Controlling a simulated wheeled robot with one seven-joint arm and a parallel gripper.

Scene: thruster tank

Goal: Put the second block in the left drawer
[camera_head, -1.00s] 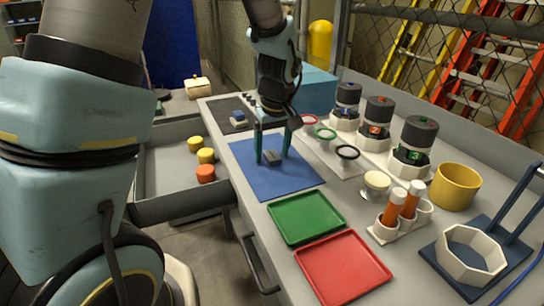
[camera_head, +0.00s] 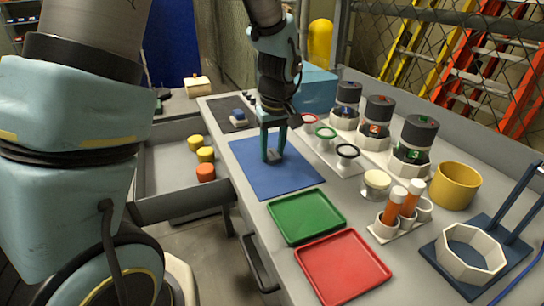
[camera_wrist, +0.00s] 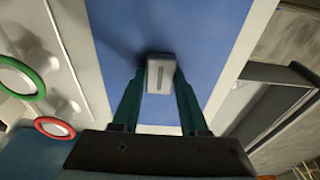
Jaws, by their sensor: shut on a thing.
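My gripper (camera_head: 272,154) is shut on a small grey block (camera_head: 272,156) over the blue mat (camera_head: 270,181). In the wrist view the block (camera_wrist: 160,76) sits between the two teal fingertips, with a dark slot mark on its face. I cannot tell whether it touches the mat. The open drawer (camera_head: 185,209) is at the left of the bench. It holds yellow and orange round pieces (camera_head: 205,173). A blue block (camera_head: 238,114) rests on the dark pad (camera_head: 224,108) behind the mat.
Green (camera_head: 306,216) and red (camera_head: 343,266) trays lie in front of the mat. Ring stands (camera_head: 347,152), lidded canisters (camera_head: 376,120), orange tubes (camera_head: 392,208) and a yellow cup (camera_head: 455,187) stand to the right. The mat's front part is clear.

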